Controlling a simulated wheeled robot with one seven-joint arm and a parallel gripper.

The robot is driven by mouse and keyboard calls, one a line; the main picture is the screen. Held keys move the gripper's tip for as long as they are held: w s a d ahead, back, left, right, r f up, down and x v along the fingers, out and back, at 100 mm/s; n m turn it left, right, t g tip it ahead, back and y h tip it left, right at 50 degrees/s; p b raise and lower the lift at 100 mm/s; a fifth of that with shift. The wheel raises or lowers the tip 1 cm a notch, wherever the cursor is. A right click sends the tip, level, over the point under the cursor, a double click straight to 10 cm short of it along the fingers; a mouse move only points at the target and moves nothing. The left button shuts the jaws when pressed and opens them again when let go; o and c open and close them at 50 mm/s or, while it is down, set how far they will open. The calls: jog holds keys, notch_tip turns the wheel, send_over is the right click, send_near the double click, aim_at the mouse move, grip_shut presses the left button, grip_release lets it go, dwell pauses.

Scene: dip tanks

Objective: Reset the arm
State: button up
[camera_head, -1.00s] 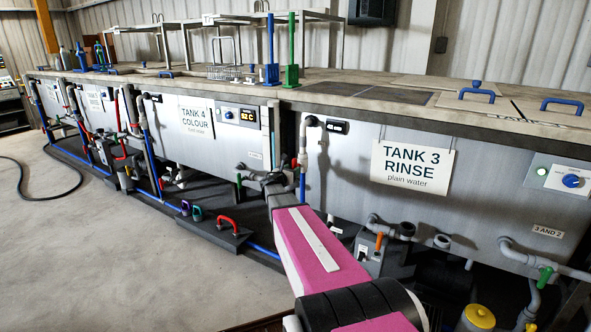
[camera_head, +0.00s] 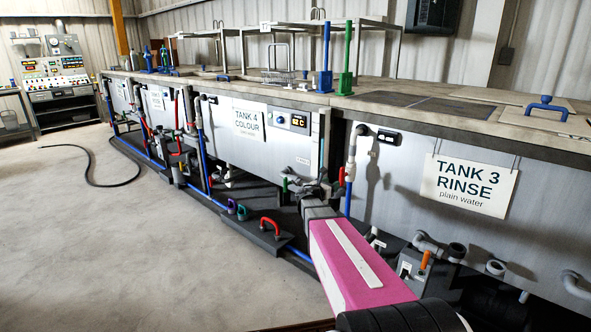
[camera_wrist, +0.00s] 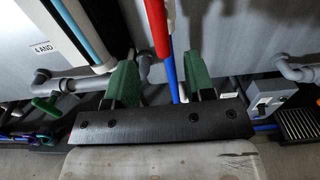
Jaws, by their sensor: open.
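My arm reaches forward in the head view as a pink link. Its end, with my gripper (camera_head: 320,192), is small there, low in front of the tanks near the gap between the tank 4 front (camera_head: 258,140) and the tank 3 front (camera_head: 400,185). In the wrist view my gripper (camera_wrist: 161,70) has two green fingers spread wide apart. Nothing is held between them. A red and blue vertical pipe (camera_wrist: 167,50) shows behind the gap between the fingers; I cannot tell how far it is.
Grey pipes and valves (camera_head: 430,243) run low under the tanks. A red handle (camera_head: 270,226) stands on a dark plinth at the tanks' foot. A dark hose (camera_head: 90,170) lies on the floor at left. A control console (camera_head: 55,80) stands far left. The open floor at left is largely clear.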

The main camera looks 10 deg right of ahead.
jog(key=s+a+f+m+g+y, duration=0.2)
jog(key=s+f+m+g+y, duration=0.15)
jog(key=s+f+m, duration=0.35)
jog(key=s+a+f+m+g+y, duration=0.2)
jog(key=s+f+m+g, duration=0.25)
jog(key=s+m, duration=0.4)
jog(key=s+a+f+m+g+y, duration=0.1)
jog(key=s+a+f+m+y, duration=0.1)
jog(key=s+a+m+y, duration=0.2)
jog(key=s+a+f+m+g+y, duration=0.2)
jog(key=s+a+m+y, duration=0.2)
jog(key=s+a+m, duration=0.2)
jog(key=s+a, duration=0.2)
jog(key=s, duration=0.1)
jog(key=shift+s+a+f+y, duration=0.15)
jog(key=shift+a+f+y, duration=0.15)
jog(key=shift+a+y, duration=0.1)
dwell(4.8)
